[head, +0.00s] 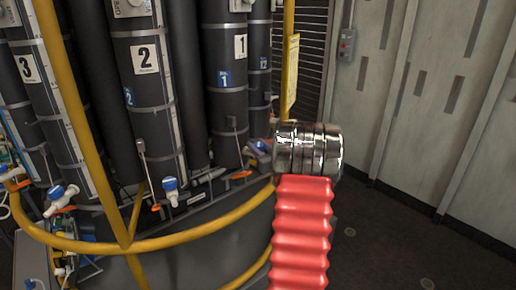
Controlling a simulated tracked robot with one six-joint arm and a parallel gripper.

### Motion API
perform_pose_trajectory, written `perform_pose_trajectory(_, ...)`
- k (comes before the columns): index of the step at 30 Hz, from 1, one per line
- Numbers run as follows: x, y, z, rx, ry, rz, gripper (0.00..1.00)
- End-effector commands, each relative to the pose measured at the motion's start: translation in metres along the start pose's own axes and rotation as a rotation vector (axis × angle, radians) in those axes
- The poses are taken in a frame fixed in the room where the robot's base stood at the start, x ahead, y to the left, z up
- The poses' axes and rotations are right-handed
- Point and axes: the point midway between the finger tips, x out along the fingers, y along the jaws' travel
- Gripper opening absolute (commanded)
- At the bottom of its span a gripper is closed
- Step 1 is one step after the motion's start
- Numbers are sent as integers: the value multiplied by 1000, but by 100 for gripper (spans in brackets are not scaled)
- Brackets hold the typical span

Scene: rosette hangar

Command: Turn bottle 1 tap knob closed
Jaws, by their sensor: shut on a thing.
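Bottle 1 is the dark cylinder (228,110) with a white "1" label, upright in the rack in the head view. Small blue, white and red parts (258,150) show at its lower right, just left of my arm's chrome wrist (308,150). They may include the bottle 1 tap knob, but they are too small and partly covered to tell, so I cannot read the knob's position. My red ribbed arm rises from the bottom edge to this wrist. My gripper's fingers are hidden behind the wrist.
Bottle 2 (146,100) and bottle 3 (42,110) stand to the left. A blue-capped tap (170,186) sits below bottle 2. A yellow rail (190,236) curves in front of the rack. The floor (400,235) at right is clear up to the pale wall (450,110).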

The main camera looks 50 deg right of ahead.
Motion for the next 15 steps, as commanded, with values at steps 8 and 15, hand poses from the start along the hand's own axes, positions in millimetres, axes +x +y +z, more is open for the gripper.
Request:
perform_pose_trajectory(8,2,-5,-2,0,2,119,11)
perform_pose_trajectory(15,2,-5,-2,-1,3,240,11)
